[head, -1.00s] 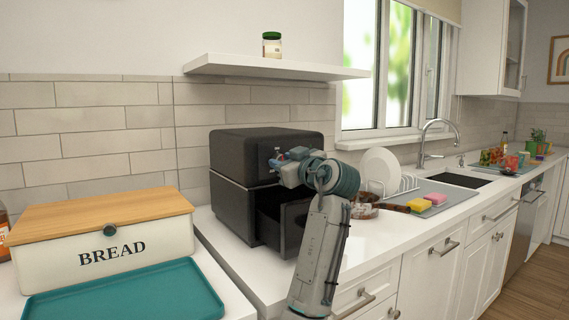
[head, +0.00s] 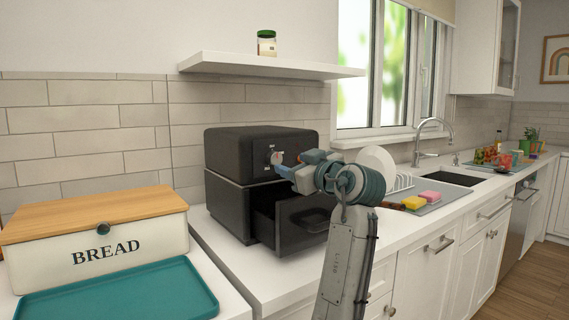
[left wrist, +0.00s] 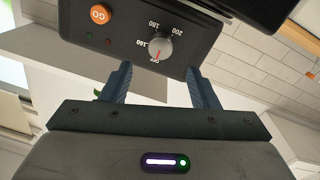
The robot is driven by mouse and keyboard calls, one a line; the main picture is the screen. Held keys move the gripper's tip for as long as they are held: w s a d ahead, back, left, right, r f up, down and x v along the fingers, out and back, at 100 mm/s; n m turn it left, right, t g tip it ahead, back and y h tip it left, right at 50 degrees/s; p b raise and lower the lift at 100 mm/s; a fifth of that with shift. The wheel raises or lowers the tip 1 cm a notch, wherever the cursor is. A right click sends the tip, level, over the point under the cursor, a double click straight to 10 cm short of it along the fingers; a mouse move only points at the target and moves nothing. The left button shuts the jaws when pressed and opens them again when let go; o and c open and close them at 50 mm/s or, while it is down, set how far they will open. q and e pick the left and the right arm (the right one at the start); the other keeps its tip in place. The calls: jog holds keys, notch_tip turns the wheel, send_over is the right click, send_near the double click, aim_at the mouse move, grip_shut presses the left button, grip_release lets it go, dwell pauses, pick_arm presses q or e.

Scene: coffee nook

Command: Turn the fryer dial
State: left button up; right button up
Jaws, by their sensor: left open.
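The black fryer (head: 225,150) stands on the counter with its drawer (head: 290,222) pulled partly out. Its round silver dial (head: 276,157) is on the upper front panel. In the left wrist view the dial (left wrist: 160,47) has a red mark pointing at OFF, with 160, 180 and 200 printed around it. My left gripper (head: 283,165) is in front of the panel, close to the dial. In the left wrist view its two fingers (left wrist: 158,70) are apart, with the dial just beyond the gap between the tips and nothing held. My right gripper is not in view.
An orange GO button (left wrist: 100,14) is beside the dial. A bread box (head: 95,235) and teal tray (head: 120,290) are at left. A shelf with a jar (head: 267,43) hangs above. A dish rack with a plate (head: 377,160) and sponges (head: 414,202) are to the right.

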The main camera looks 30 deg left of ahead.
pick_arm(q)
jog(key=v, duration=0.3)
jog(key=shift+s+d, duration=0.2)
jog(key=shift+d, duration=0.15)
jog(key=shift+f, duration=0.1)
